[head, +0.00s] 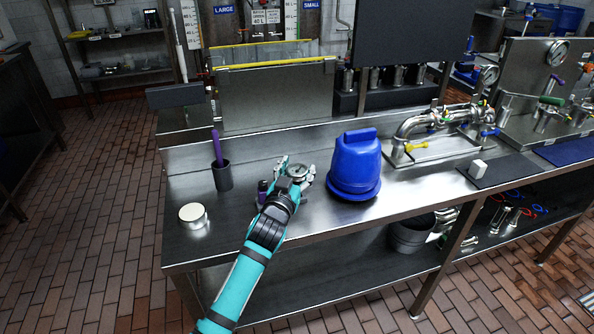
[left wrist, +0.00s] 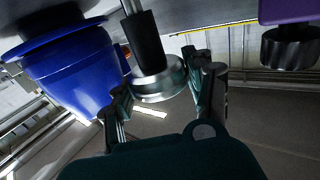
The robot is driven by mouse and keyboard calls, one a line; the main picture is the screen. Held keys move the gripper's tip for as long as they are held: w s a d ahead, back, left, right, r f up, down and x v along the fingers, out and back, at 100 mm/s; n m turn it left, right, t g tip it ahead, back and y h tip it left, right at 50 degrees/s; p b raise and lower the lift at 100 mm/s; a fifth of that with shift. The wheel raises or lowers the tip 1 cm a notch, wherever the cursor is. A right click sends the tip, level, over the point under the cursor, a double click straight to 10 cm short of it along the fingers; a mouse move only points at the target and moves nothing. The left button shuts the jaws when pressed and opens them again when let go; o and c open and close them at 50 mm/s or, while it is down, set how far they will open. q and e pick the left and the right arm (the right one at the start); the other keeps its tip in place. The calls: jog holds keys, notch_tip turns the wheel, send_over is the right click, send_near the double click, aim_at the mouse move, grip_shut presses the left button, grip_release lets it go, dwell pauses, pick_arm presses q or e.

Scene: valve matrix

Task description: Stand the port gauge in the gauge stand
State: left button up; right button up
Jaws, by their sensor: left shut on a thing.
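My left gripper (head: 298,177) is over the steel bench, shut on a small round gauge with a dial (head: 297,170). In the left wrist view, the gauge shows as a silver round body (left wrist: 158,82) with a black sleeve and metal stem, between the fingers of the left gripper (left wrist: 165,88). A small dark piece with purple (head: 262,189) is just left of the gripper; I cannot tell if it stands on the bench. No thing is clearly marked as the gauge stand. My right gripper is not in view.
A blue bucket-shaped thing (head: 355,165) stands close right of the gripper. A dark cup (head: 222,176) with a purple rod and a low white-topped metal can (head: 193,213) stand to the left. Piping (head: 428,122) is farther right. The front left bench top is mostly clear.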

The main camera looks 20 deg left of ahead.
pick_arm(q)
jog(key=shift+p, duration=0.5)
dwell(1.2)
jog(key=shift+f+b, duration=0.6)
jog(key=shift+f, duration=0.2)
jog(key=o, duration=1.3)
jog(key=shift+c, duration=0.2)
jog(key=shift+f, duration=0.1)
jog(key=shift+s, duration=0.1)
jog(key=shift+s+f, duration=0.2)
jog(key=shift+s, duration=0.25)
jog(key=s, duration=0.7)
jog(key=s+r, duration=0.1)
jog(key=s, duration=0.3)
jog(key=shift+d, duration=0.1)
jog(key=shift+f, duration=0.1)
